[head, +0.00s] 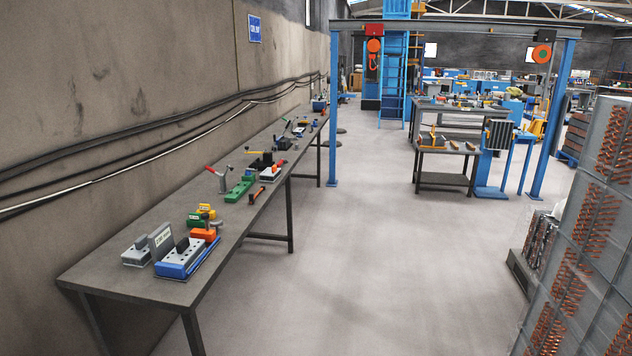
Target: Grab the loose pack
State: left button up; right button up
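Several things here could be a pack, and I cannot tell which one is the loose pack. A dark finned block (497,134) stands upright by a blue stand, at the right end of a small work table. A tall stack of grey panels with rows of copper tube ends (592,215) fills the right edge. Neither of my grippers shows in the head view.
A long workbench (130,287) with tools runs along the left wall. A small table (446,148) stands under a blue gantry frame (333,110) with a red hoist (374,45). The concrete floor between bench and stack is clear.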

aim_at(271, 174)
jog(key=i, duration=2)
jog(key=i+u, duration=0.1)
jog(key=i, duration=0.9)
jog(key=i+l, duration=0.15)
jog(key=i, duration=0.85)
jog(key=i+l, duration=0.1)
jog(key=i, duration=0.9)
jog(key=u, duration=0.05)
